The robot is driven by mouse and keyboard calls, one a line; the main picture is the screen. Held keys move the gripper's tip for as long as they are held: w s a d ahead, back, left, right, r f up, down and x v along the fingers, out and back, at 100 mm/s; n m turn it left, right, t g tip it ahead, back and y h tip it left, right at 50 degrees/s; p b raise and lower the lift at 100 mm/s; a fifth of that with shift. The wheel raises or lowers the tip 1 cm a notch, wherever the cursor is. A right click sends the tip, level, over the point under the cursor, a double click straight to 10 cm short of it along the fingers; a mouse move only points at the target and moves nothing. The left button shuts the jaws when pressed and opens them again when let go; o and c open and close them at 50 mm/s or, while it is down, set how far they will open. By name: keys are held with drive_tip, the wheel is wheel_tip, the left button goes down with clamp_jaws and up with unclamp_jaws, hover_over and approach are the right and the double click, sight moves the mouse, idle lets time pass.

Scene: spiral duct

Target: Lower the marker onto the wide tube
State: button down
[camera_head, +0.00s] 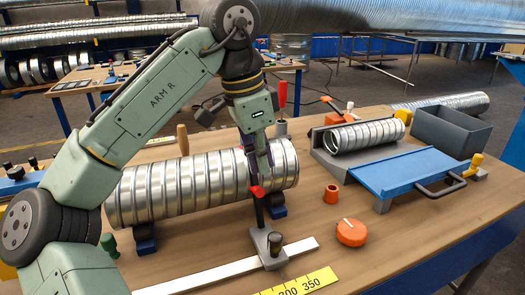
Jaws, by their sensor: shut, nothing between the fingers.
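The wide tube (165,192) is a shiny ribbed metal duct lying across the left half of the bench on dark and blue supports. A black upright post with a red tip, which looks like the marker (258,207), stands on a grey block in front of the tube's right part. The red tip appears close to the tube's front side; I cannot tell whether they touch. My gripper (259,174) points down just above the red tip, with its fingers shut and empty. My gripper hides part of the tube's right end.
A white rail (215,279) runs under the block beside a yellow number scale (302,283). An orange knob (351,232) and a small orange ring (331,193) lie to the right. A narrower tube (365,135), a blue plate (412,170) and a grey bin (451,131) stand further right.

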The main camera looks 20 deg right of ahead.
wheel_tip(320, 180, up, 9)
drive_tip(key=shift+f, duration=0.2)
idle(0.5)
idle(0.3)
